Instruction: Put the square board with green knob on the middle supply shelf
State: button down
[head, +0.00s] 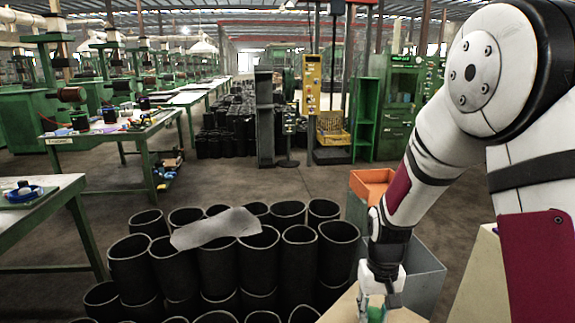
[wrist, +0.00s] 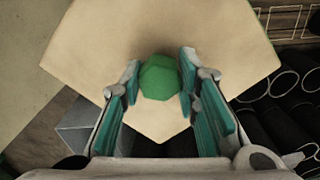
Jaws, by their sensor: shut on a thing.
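The square board (wrist: 160,45) is pale tan and fills the upper middle of the wrist view, with one corner toward me. Its green faceted knob (wrist: 160,77) stands in its middle. My gripper (wrist: 160,72) is shut on the knob, one teal-padded finger on each side. In the head view my gripper (head: 380,298) is at the bottom right, over the board (head: 343,309), whose lower part is cut off by the frame edge. The knob is mostly hidden there. I cannot tell which thing in view is the middle supply shelf.
Black rubber sleeves (head: 216,265) stand packed left of the board, a grey sheet (head: 215,228) lying on them. An orange bin (head: 369,186) and a grey bin (head: 425,272) are beside my arm. Green worktables (head: 110,138) stand left. Open floor (head: 240,185) lies beyond the sleeves.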

jog(key=shift+s+a+r+p, duration=0.1)
jog(key=shift+s+r+p, duration=0.3)
jog(key=shift+r+p, duration=0.45)
jog(key=shift+s+d+r+p, duration=0.1)
jog(key=shift+s+r+p, duration=0.35)
jog(key=shift+r+p, duration=0.4)
jog(key=shift+s+a+r+p, duration=0.1)
jog(key=shift+s+r+p, duration=0.4)
jog(key=shift+p, duration=0.5)
jog(key=shift+w+r, duration=0.1)
jog(key=shift+w, duration=0.05)
